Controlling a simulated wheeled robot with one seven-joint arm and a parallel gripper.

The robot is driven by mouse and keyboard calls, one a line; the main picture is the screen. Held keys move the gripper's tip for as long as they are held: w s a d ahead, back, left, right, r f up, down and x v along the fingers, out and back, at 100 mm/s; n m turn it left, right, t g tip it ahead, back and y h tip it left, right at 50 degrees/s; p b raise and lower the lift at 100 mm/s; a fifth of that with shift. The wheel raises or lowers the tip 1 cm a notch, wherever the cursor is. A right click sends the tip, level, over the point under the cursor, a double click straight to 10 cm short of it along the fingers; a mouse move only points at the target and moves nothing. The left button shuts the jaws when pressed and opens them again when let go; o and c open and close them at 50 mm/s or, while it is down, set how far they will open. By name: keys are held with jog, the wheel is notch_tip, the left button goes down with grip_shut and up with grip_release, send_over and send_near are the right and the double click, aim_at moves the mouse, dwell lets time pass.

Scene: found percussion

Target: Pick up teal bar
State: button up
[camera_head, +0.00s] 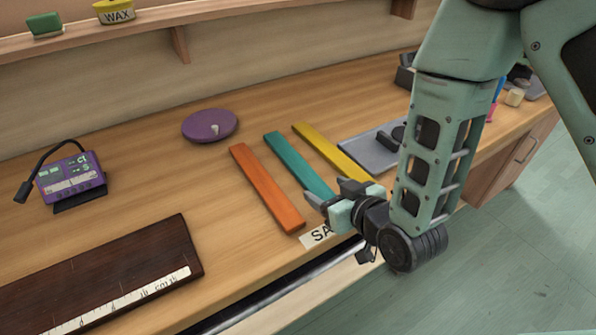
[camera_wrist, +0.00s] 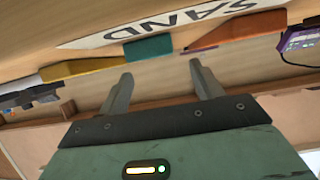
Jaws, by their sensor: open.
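The teal bar (camera_head: 298,163) lies flat on the wooden bench between the orange bar (camera_head: 265,187) on its left and the yellow bar (camera_head: 331,152) on its right. Its near end is hidden behind my gripper (camera_head: 325,196) in the head view. In the wrist view the end of the teal bar (camera_wrist: 148,48) shows beyond and between my fingertips (camera_wrist: 160,70). My gripper is open and empty near the bench's front edge, apart from the bar as far as I can see.
A purple disc (camera_head: 209,125), a purple device (camera_head: 71,183) and a dark board with a ruler strip (camera_head: 100,275) are on the left. A grey tray (camera_head: 372,150) lies right of the yellow bar. A SAND label (camera_head: 318,235) is at the front edge.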

aim_at(315, 183)
jog(key=x, duration=0.2)
jog(key=p+x, duration=0.1)
jog(key=x, duration=0.2)
jog(key=shift+d+f+p, duration=0.15)
jog(key=shift+f+p, duration=0.05)
jog(key=shift+p, duration=0.1)
jog(key=c, duration=1.2)
jog(key=shift+o, duration=0.2)
